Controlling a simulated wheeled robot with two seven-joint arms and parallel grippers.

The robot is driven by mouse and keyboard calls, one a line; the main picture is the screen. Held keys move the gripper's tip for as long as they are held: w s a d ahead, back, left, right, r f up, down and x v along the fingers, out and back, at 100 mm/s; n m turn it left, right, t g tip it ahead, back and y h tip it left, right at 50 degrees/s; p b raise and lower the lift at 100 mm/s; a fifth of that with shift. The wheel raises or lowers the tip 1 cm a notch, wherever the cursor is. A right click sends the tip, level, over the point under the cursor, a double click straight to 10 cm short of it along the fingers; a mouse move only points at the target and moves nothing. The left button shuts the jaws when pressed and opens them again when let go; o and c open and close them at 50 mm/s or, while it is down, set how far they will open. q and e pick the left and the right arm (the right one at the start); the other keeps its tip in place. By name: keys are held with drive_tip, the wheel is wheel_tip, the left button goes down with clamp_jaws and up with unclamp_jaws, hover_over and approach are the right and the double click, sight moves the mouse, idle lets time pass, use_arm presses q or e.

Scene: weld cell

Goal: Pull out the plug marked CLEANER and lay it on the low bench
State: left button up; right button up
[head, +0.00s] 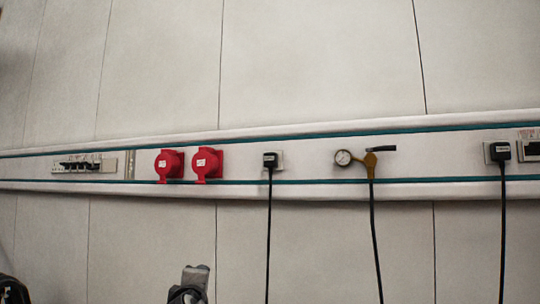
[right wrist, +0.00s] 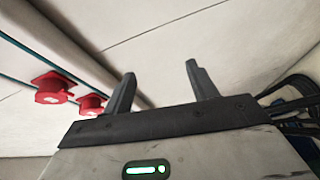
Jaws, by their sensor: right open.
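Two black plugs with small pale labels sit in wall sockets in the head view. One plug (head: 270,160) is right of the red sockets; the other plug (head: 500,151) is at the far right. Each has a black cord hanging down. The labels are too small to read, so I cannot tell which is CLEANER. My right gripper (right wrist: 158,88) is open and empty in the right wrist view, its two dark fingers apart, touching nothing. My left gripper is not clearly shown. The low bench is not in view.
Along the wall rail (head: 320,190) are two red sockets (head: 207,163), a breaker panel (head: 85,165) and a round gauge (head: 343,157) with a brass fitting (head: 370,162) and hose. Dark cables or tubes (right wrist: 290,100) show at the right wrist view's right. The wall above the rail is bare.

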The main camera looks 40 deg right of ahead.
drive_tip(key=s+d+r+m+g+h+p, duration=0.1)
drive_tip(key=s+d+r+h, duration=0.15)
drive_tip(key=r, duration=0.65)
drive_tip(key=s+d+r+m+g+h, duration=0.1)
drive_tip(key=d+r+h, duration=0.15)
drive_tip(key=r, duration=0.65)
drive_tip(key=m+g+p, duration=0.1)
drive_tip(key=m+g, duration=0.1)
drive_tip(key=g, duration=0.1)
approach(269, 160)
use_arm(q)
drive_tip(key=shift+a+r, duration=0.25)
drive_tip(key=shift+r, duration=0.3)
use_arm(e)
drive_tip(key=shift+w+f+h, duration=0.1)
drive_tip(key=shift+f+h, duration=0.15)
drive_tip(key=shift+h, duration=0.15)
drive_tip(key=shift+w+d, duration=0.1)
drive_tip(key=shift+d, duration=0.05)
drive_tip(key=p+x, duration=0.2)
drive_tip(key=x, duration=0.5)
drive_tip(key=shift+w+d, duration=0.2)
drive_tip(key=shift+d, duration=0.15)
drive_tip(key=shift+w+d, duration=0.2)
drive_tip(key=shift+d, duration=0.25)
use_arm(q)
drive_tip(key=shift+s+a+r, duration=0.2)
drive_tip(key=shift+s+r, duration=0.05)
drive_tip(key=shift+s, duration=0.05)
